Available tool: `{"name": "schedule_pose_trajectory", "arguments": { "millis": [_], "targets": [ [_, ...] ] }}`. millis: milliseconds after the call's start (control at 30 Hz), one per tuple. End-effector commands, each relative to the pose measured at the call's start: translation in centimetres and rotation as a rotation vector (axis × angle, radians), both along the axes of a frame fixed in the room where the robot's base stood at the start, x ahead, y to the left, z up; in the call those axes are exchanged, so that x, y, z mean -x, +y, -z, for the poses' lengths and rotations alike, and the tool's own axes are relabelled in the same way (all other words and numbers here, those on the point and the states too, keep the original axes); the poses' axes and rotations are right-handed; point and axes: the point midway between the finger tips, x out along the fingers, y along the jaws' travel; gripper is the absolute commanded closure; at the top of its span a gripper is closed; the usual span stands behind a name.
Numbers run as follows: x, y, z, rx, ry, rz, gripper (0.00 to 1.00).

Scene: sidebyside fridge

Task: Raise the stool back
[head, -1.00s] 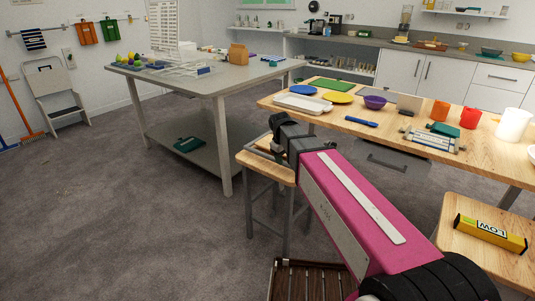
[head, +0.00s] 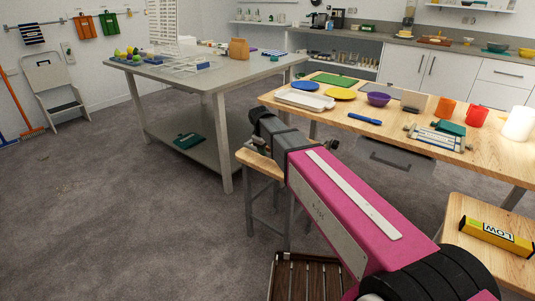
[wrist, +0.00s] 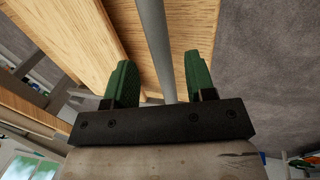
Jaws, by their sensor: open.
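A wooden stool (head: 246,160) with grey metal legs stands beside the wooden table in the head view. My gripper (head: 258,142) is over this stool, and my arm hides much of its seat. The fingertips are hard to make out there. In the wrist view my gripper (wrist: 158,78) is open, with two green fingers apart. A grey metal bar (wrist: 155,45) runs between the fingers, with light wooden boards (wrist: 70,40) on both sides. I cannot tell whether the fingers touch the bar, or which board is the stool back.
The wooden table (head: 400,125) holds plates, cups and a bowl. A grey worktable (head: 215,78) stands behind at the left. A slatted brown crate (head: 292,280) is on the floor.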

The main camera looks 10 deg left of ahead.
Motion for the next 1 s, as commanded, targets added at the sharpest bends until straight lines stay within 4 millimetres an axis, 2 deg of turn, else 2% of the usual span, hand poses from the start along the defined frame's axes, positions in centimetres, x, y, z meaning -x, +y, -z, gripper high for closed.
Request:
{"name": "schedule_pose_trajectory", "arguments": {
  "millis": [100, 300, 633, 667, 700, 800, 1000],
  "targets": [
    [-0.4, -0.2, 1.6, 0.001, 0.002, 0.001, 0.5],
    [-0.7, -0.4, 2.9, 0.0, 0.001, 0.001, 0.5],
    [-0.7, -0.4, 3.1, 0.0, 0.0, 0.001, 0.5],
    [-0.7, -0.4, 3.1, 0.0, 0.0, 0.001, 0.56],
    [-0.7, -0.4, 3.1, 0.0, 0.0, 0.0, 0.69],
    [-0.7, -0.4, 3.1, 0.0, 0.0, 0.0, 1.0],
    [-0.7, -0.4, 3.0, -0.002, 0.003, 0.001, 1.0]
  ]
}}
